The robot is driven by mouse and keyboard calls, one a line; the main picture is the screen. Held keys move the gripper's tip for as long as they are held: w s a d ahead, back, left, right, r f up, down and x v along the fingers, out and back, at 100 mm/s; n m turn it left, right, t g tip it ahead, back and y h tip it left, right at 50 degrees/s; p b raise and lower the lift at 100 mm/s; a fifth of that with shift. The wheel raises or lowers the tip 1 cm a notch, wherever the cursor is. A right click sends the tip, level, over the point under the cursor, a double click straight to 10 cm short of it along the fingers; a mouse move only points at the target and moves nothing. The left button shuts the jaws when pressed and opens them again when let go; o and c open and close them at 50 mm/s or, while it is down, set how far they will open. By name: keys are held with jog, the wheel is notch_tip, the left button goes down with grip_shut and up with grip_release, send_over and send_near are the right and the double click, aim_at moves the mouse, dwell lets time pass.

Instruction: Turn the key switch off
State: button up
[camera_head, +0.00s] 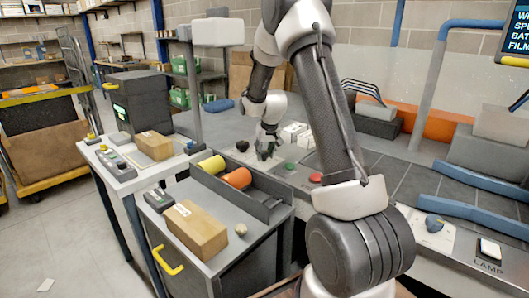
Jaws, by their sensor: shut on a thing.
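My gripper (266,154) points down at the far control panel (222,124), in the middle of the camera_head view. Its fingers are small and dark here. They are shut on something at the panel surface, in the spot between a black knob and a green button. I take this to be the key switch; the fingers hide it, and its turned position cannot be seen. The black knob (242,146) stands just left of the fingers. The green button (290,166) and a red button (315,178) lie to the right.
A grey bin with yellow and orange rolls (236,178) stands in front of the panel. A cardboard box (196,229) lies on the cart below. White boxes (293,132) sit behind the gripper. A blue knob (433,222) and lamp switch (489,249) are at right.

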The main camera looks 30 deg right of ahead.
jog(key=n+y, duration=0.1)
jog(key=n, duration=0.2)
jog(key=shift+d+n, duration=0.15)
jog(key=shift+n, duration=0.15)
jog(key=n+y, duration=0.1)
jog(key=n, duration=0.2)
jog(key=shift+n+y, duration=0.4)
jog(key=n+g+y, duration=0.1)
jog(key=n, duration=0.2)
jog(key=shift+w+d+n, duration=0.1)
jog(key=shift+n, duration=0.2)
jog(key=shift+n+g+y, duration=0.6)
jog(key=shift+n+g, duration=0.2)
jog(key=shift+n, duration=1.3)
jog(key=o, duration=1)
jog(key=shift+d+r, duration=0.1)
